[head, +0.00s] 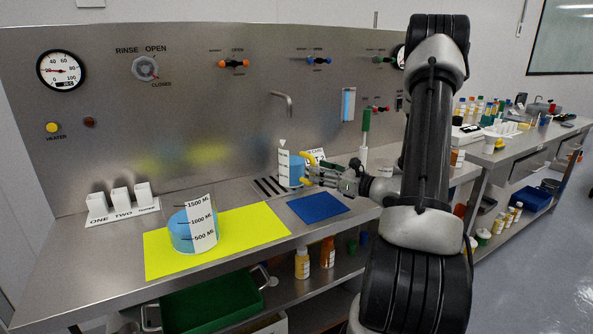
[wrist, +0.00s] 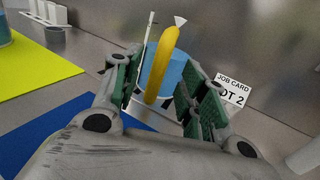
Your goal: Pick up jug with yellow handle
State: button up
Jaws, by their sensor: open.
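The jug with the yellow handle (head: 290,169) stands upright over the slotted drain near the back panel. It holds blue liquid and has a white scale strip. In the wrist view the jug (wrist: 177,78) is straight ahead, its yellow handle (wrist: 160,66) facing me. My gripper (head: 312,176) is at the jug's right side in the head view. In the wrist view my gripper (wrist: 163,92) is open, with one green-padded finger on each side of the handle. I cannot tell whether either finger touches it.
A blue mat (head: 318,207) lies in front of the jug. A yellow mat (head: 262,222) bears a larger jug (head: 183,232) with blue liquid. A job card (wrist: 232,90) stands right of the jug. A tap (head: 284,101) juts out above. White cups (head: 121,196) stand at left.

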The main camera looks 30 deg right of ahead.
aim_at(298, 166)
jog(key=x, duration=0.3)
jog(key=shift+w+a, duration=0.1)
jog(key=shift+w, duration=0.1)
grip_shut()
jog(key=shift+r, duration=0.1)
